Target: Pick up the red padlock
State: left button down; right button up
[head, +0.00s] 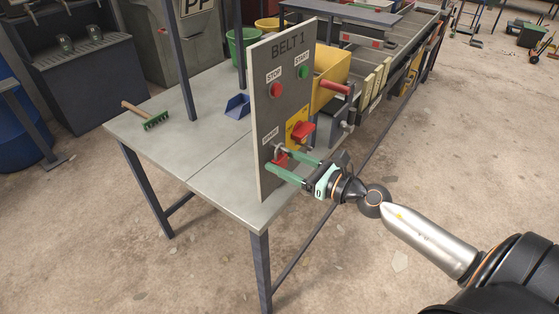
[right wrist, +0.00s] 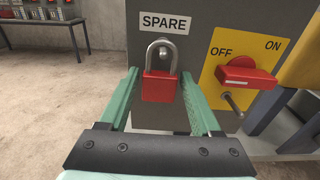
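The red padlock (right wrist: 159,87) hangs by its silver shackle from a peg under the SPARE label (right wrist: 164,23) on the grey panel. In the head view the padlock (head: 281,159) shows low on the panel, partly behind my gripper. My right gripper (right wrist: 163,92) is open, with one green finger on each side of the padlock body. Gaps show between the fingers and the padlock, mainly on the right. In the head view my right gripper (head: 292,168) reaches the panel from the right. My left gripper is not in view.
The BELT 1 panel (head: 264,122) stands upright on a grey table (head: 215,189). Right of the padlock is a red OFF/ON switch handle (right wrist: 247,73) on a yellow plate, with a metal pin below it. A green brush (head: 156,121) and a blue scoop (head: 237,106) lie on the table.

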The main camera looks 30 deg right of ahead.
grip_shut()
dwell(0.3)
jog(key=shift+r, duration=0.1)
jog(key=shift+r+p, duration=0.45)
jog(key=shift+r, duration=0.05)
jog(key=shift+r+p, duration=0.35)
jog(key=shift+r, duration=0.1)
jog(key=b+v, duration=0.7)
jog(key=v, duration=1.1)
jog(key=shift+f, duration=0.65)
jog(key=shift+r, duration=0.4)
